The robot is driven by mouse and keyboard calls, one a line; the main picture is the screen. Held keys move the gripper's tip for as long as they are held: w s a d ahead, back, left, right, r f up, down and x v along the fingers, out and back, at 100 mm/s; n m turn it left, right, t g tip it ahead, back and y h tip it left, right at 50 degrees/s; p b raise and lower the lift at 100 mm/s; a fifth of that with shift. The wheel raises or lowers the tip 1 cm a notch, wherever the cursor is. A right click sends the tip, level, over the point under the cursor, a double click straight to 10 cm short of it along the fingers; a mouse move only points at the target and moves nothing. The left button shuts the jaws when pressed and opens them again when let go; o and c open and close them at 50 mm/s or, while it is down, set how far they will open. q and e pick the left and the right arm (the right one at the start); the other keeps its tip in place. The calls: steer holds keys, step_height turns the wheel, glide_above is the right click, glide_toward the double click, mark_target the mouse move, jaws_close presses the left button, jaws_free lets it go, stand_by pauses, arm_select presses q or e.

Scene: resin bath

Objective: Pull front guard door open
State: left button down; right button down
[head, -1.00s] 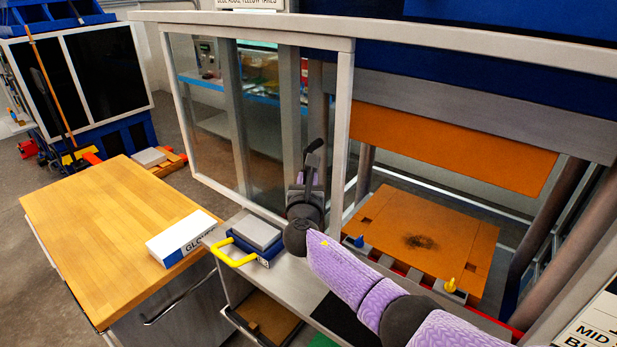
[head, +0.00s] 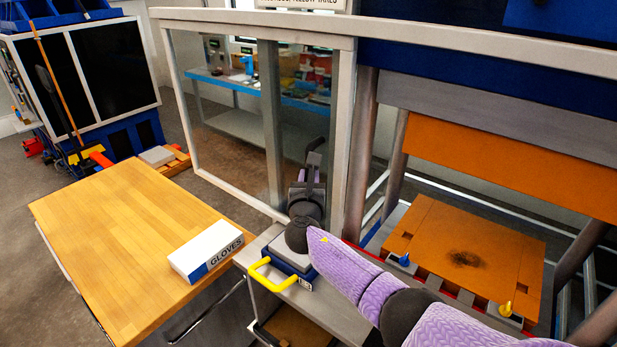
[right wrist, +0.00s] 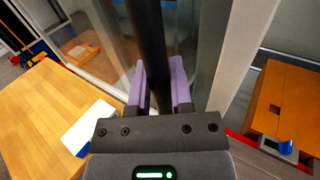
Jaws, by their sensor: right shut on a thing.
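The front guard door is a framed clear panel (head: 225,110) behind the grey outer frame at the middle left of the head view. Its dark upright handle (head: 315,150) shows just left of the grey frame post. My right gripper (head: 308,180) is shut on this handle, with the purple arm coming in from the lower right. In the right wrist view the black handle bar (right wrist: 147,40) runs between the two purple fingers of my gripper (right wrist: 158,85). The opening right of the post is clear of the panel. My left gripper is not in view.
A wooden-topped bench (head: 110,220) with a glove box (head: 206,250) stands at the left. A block with a yellow handle (head: 265,275) sits on the grey ledge under my right gripper. An orange plate (head: 470,250) lies inside the opening, below an upper orange plate (head: 510,165).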

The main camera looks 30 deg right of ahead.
steer(key=shift+f, duration=0.1)
steer(key=c, duration=0.6)
jaws_free()
steer(key=shift+o, duration=0.2)
steer(key=p+v, duration=0.2)
steer(key=v, duration=0.8)
